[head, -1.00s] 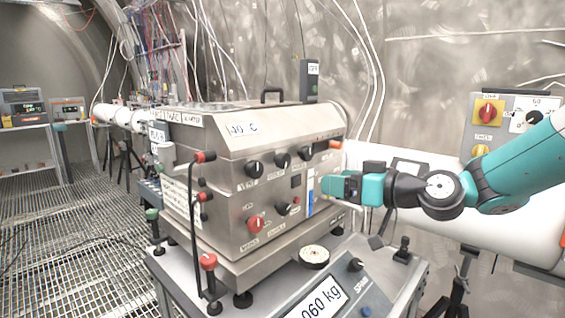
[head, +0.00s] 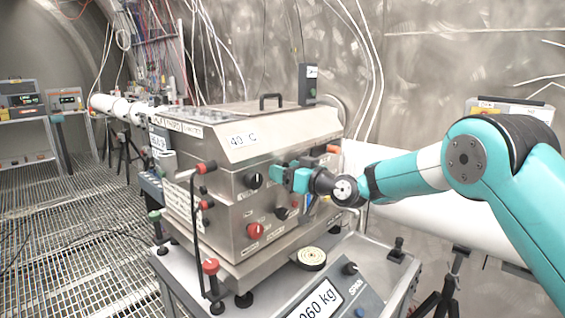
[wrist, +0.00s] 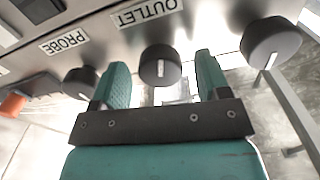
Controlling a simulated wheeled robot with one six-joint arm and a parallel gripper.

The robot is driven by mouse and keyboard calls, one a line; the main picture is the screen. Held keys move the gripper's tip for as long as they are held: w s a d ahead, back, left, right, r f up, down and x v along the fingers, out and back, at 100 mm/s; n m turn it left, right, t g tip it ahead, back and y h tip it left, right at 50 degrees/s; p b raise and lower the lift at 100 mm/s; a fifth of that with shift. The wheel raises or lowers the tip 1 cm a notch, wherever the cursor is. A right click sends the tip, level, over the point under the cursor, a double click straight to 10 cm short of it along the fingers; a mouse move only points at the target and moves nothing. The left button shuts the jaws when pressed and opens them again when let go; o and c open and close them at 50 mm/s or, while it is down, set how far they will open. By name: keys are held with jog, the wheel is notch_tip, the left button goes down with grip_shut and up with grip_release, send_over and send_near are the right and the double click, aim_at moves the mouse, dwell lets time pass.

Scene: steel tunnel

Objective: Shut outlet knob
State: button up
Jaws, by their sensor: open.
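The outlet knob (wrist: 159,66) is black and round, with a white mark on its lower edge in the wrist view. A white OUTLET label (wrist: 147,12) sits just above it. My gripper (wrist: 163,70) is open, with one teal finger on each side of this knob. I cannot tell whether either finger touches it. In the head view, my gripper (head: 279,174) is at the front panel of the steel box (head: 220,212) and hides the outlet knob.
Another black knob (wrist: 270,43) stands close to the right finger in the wrist view. A third knob (wrist: 80,83) is near the left finger, with a PROBE label (wrist: 64,42) above. A red knob (head: 255,231) is lower on the panel. A scale (head: 325,297) stands in front.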

jog(key=shift+w+a, duration=0.45)
jog(key=shift+a, duration=0.15)
jog(key=shift+c, duration=0.4)
jog(key=c, duration=0.8)
jog(key=shift+c, duration=0.2)
